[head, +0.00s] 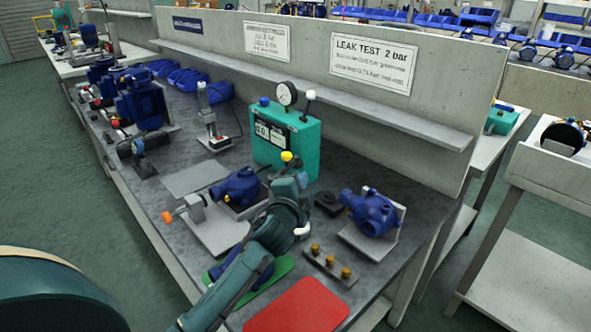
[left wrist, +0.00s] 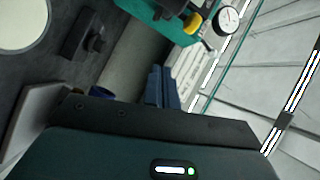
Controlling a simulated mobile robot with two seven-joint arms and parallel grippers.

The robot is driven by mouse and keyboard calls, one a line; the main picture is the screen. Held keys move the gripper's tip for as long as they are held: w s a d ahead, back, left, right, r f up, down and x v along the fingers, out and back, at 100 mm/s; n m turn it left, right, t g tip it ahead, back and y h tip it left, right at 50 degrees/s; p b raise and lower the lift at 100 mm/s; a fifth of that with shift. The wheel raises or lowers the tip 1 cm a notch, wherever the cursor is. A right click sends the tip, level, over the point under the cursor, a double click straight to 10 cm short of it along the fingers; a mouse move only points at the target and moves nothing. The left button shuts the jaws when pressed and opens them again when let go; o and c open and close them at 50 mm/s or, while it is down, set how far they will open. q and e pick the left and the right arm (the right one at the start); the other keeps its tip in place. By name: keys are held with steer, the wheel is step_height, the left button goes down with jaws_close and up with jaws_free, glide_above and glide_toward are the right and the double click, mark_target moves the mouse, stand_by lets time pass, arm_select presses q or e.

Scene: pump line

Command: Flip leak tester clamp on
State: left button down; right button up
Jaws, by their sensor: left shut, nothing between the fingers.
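The green leak tester (head: 285,140) stands on the bench with a round gauge (head: 287,93) on top and a yellow knob (head: 287,156) low at its front. Its gauge (left wrist: 228,20) and yellow knob (left wrist: 193,23) also show in the left wrist view. A clamp with an orange handle (head: 175,213) stands on a grey plate left of a blue pump (head: 238,187). My left gripper (head: 299,178) is shut and empty, close to the tester's front near the yellow knob. Its blue fingers (left wrist: 165,88) show together in the left wrist view. My right gripper is out of view.
Another blue pump (head: 371,212) on a plate is to the right. A strip with brass fittings (head: 330,262) and a red mat (head: 299,307) lie toward the front. A grey wall with a shelf (head: 350,112) runs behind. A bare grey plate (head: 194,178) lies left of the tester.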

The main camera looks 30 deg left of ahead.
mark_target(295, 168)
arm_select(q)
steer(key=w+a+f, duration=0.2)
steer(key=w+a, duration=0.3)
steer(key=w, duration=0.2)
steer(key=shift+b, duration=0.4)
steer(key=shift+a, duration=0.2)
